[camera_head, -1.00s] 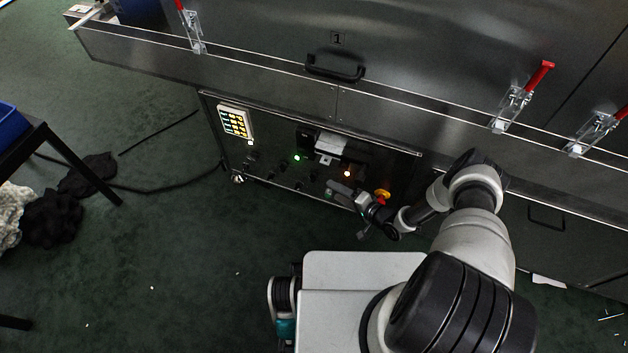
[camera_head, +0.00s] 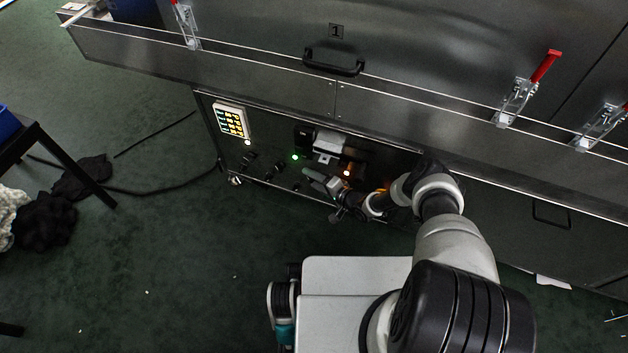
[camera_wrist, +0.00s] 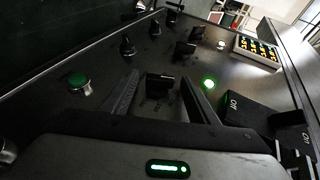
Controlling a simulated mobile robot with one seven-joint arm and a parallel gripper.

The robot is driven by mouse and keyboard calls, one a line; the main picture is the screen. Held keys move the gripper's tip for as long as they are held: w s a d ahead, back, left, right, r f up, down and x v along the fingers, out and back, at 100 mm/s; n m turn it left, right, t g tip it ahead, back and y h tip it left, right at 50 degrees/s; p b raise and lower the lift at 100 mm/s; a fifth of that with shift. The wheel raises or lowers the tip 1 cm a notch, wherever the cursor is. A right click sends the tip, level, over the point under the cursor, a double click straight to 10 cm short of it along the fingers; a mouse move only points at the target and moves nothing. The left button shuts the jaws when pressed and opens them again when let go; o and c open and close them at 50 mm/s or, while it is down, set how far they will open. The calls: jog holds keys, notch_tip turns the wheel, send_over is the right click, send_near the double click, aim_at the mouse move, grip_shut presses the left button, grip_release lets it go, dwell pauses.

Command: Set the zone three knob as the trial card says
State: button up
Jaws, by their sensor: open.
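My gripper (camera_wrist: 160,100) is open, with one finger on each side of a black knob (camera_wrist: 159,84) on the dark control panel. I cannot tell whether the fingers touch it; its markings are too blurred to read. Other black knobs stand beyond it, one nearer the display (camera_wrist: 186,48) and one to the left (camera_wrist: 127,46). I cannot tell which is zone three. In the head view my gripper (camera_head: 316,178) is low at the panel (camera_head: 228,158), right of several small knobs (camera_head: 250,157). No readable trial card shows.
A lit display with yellow rows (camera_head: 231,121) is at the panel's left. A green lamp (camera_wrist: 208,84), a green button (camera_wrist: 78,84) and black boxes marked Off (camera_wrist: 247,116) are near my fingers. A black handle (camera_head: 334,65) is above.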

jog(key=c, duration=1)
jog(key=shift+s+f, duration=0.3)
jog(key=shift+f, duration=0.1)
jog(key=shift+c, duration=0.2)
jog(key=shift+w+d+r, duration=0.1)
jog(key=shift+w+r, duration=0.05)
jog(key=o, duration=0.9)
jog(key=shift+c, duration=0.2)
jog(key=shift+o, duration=0.9)
jog(key=shift+w+r, duration=0.1)
jog(key=shift+r, duration=0.05)
jog(key=shift+r, duration=0.1)
